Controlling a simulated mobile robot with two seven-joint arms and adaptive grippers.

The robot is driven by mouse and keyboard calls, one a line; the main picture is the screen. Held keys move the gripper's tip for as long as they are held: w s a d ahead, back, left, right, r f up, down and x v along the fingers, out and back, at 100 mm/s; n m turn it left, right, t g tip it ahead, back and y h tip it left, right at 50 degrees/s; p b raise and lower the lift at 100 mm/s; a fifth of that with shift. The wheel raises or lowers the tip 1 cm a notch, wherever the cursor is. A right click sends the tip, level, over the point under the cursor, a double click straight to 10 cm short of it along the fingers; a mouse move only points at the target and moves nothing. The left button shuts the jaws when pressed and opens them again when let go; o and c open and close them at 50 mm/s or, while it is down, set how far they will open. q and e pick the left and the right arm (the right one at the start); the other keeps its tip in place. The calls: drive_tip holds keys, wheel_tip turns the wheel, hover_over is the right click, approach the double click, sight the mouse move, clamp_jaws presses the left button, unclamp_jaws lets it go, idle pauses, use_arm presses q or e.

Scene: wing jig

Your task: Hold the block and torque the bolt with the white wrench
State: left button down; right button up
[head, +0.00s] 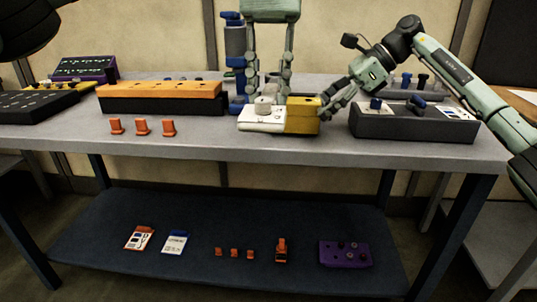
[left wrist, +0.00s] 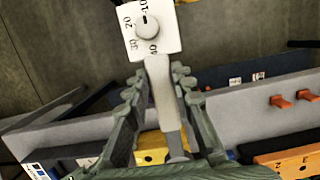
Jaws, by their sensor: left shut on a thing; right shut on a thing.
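The white wrench (head: 258,124) has a round dial knob and printed numbers, clear in the left wrist view (left wrist: 134,38). My left gripper (head: 272,97) comes down from above and is shut on its grey shaft (left wrist: 164,100). The yellow block (head: 303,118) is beside the wrench at the table's front middle, and partly shows below the shaft's far end in the left wrist view (left wrist: 150,157). My right gripper (head: 326,108) is shut on the block's right end. The bolt cannot be made out, so I cannot tell whether the wrench is on it.
A blue bottle-like object (head: 235,45) stands behind. The lower shelf (head: 215,212) carries cards and a purple block (head: 345,254).

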use_arm(q)
drive_tip(key=shift+w+d+r+n, duration=0.1)
drive_tip(key=shift+w+r+n, duration=0.15)
drive_tip(key=shift+r, duration=0.25)
drive_tip(key=shift+w+d+r+n, duration=0.15)
drive_tip(key=shift+w+r, duration=0.15)
drive_tip(key=shift+r, duration=0.15)
use_arm(e)
drive_tip(key=shift+r, duration=0.1)
drive_tip(key=shift+w, duration=0.1)
use_arm(q)
wheel_tip(320, 180, down, 5)
drive_tip(key=w+d+n, duration=0.1)
drive_tip(key=w+d, duration=0.1)
drive_tip(key=w, duration=0.1)
drive_tip(key=shift+d+h, duration=0.3)
drive_tip(key=shift+s, duration=0.15)
drive_tip(key=shift+f, duration=0.65)
drive_tip(key=shift+a+m, duration=1)
drive_tip(key=shift+a, duration=0.45)
